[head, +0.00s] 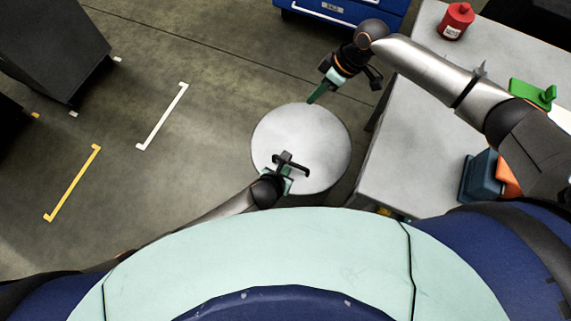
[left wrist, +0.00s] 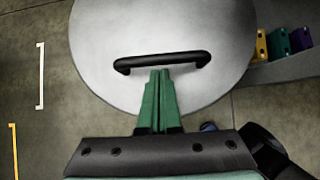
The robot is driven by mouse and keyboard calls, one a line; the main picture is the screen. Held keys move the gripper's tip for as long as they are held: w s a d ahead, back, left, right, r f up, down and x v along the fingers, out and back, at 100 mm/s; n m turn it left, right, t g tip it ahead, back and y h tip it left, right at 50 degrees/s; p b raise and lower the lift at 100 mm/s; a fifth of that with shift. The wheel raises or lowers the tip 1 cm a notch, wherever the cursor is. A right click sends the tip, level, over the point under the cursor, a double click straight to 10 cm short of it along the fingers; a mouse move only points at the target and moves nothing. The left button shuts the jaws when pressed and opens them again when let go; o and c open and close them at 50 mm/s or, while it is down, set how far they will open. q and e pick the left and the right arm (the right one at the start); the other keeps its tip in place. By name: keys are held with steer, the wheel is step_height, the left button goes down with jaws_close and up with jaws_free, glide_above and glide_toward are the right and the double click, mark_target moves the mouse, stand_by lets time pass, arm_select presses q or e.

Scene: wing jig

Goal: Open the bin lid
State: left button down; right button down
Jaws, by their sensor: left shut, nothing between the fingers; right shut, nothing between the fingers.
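The bin lid (head: 313,137) is a round light-grey disc in the middle of the head view, lying flat, and it also shows in the left wrist view (left wrist: 100,45). A dark bar handle (left wrist: 162,62) stands on it. My left gripper (head: 285,167) is at the lid's near side by the handle. In the left wrist view its green fingers (left wrist: 158,75) are together, with their tips just at the near side of the handle; I cannot tell whether they touch it. My right gripper (head: 314,99) is shut at the lid's far edge. The bin body is hidden under the lid.
A grey table (head: 400,160) stands close to the right of the bin, with a red canister (head: 456,20), a green part (head: 531,95) and a blue bin (head: 479,177) on it. A blue cabinet (head: 345,12) is at the back. Floor to the left is open.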

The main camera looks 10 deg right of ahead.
arm_select(q)
steer(key=shift+w, duration=0.1)
stand_by(0.3)
steer(key=shift+w+d+r, duration=0.15)
steer(key=shift+w+r, duration=0.05)
steer(key=shift+r, duration=0.6)
arm_select(e)
steer(key=c, duration=1.5)
jaws_free()
steer(key=shift+c, duration=0.2)
arm_select(q)
steer(key=shift+d+r, duration=0.1)
arm_select(e)
steer(key=o, duration=0.7)
